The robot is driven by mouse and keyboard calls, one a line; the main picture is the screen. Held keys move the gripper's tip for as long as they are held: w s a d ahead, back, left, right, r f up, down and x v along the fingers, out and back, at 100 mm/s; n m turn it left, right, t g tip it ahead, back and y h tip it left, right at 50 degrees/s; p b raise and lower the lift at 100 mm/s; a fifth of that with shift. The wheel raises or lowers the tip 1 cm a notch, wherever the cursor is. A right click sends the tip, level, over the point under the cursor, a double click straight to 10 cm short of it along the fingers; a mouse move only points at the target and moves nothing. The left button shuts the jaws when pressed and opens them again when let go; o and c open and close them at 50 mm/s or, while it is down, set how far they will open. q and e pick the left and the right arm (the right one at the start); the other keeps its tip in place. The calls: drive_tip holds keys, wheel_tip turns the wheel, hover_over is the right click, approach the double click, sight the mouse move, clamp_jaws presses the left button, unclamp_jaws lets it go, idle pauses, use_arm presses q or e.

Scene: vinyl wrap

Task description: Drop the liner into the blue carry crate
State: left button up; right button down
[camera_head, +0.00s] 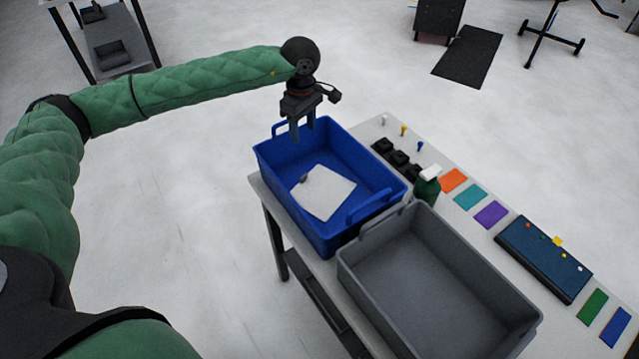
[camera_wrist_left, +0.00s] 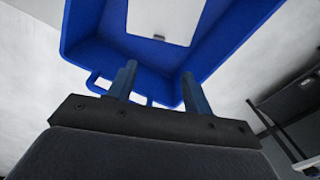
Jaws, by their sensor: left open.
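The blue carry crate (camera_head: 335,234) stands on the table's left end in the head view, and its wall also shows in the left wrist view (camera_wrist_left: 90,35). A white sheet, the liner (camera_head: 325,193), lies inside the crate on its floor; part of it shows in the left wrist view (camera_wrist_left: 165,18). A small grey spot sits near its left corner. My left gripper (camera_head: 303,137) is above the crate's far left side, with its fingers pointing down. Its two fingers are apart in the left wrist view (camera_wrist_left: 158,82), with nothing between them. My right gripper is not in view.
An empty grey crate (camera_head: 440,285) stands beside the blue crate. A green spray bottle (camera_head: 427,188), black blocks (camera_head: 398,158), coloured cards (camera_head: 491,214) and a dark blue tray (camera_head: 543,257) line the table's far side. Open floor lies left of the table.

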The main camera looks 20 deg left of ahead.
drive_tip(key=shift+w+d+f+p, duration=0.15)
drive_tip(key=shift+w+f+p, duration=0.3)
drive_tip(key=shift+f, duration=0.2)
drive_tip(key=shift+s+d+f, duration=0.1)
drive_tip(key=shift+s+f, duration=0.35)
use_arm(q)
wheel_tip(320, 180, up, 8)
drive_tip(key=shift+f, duration=0.1)
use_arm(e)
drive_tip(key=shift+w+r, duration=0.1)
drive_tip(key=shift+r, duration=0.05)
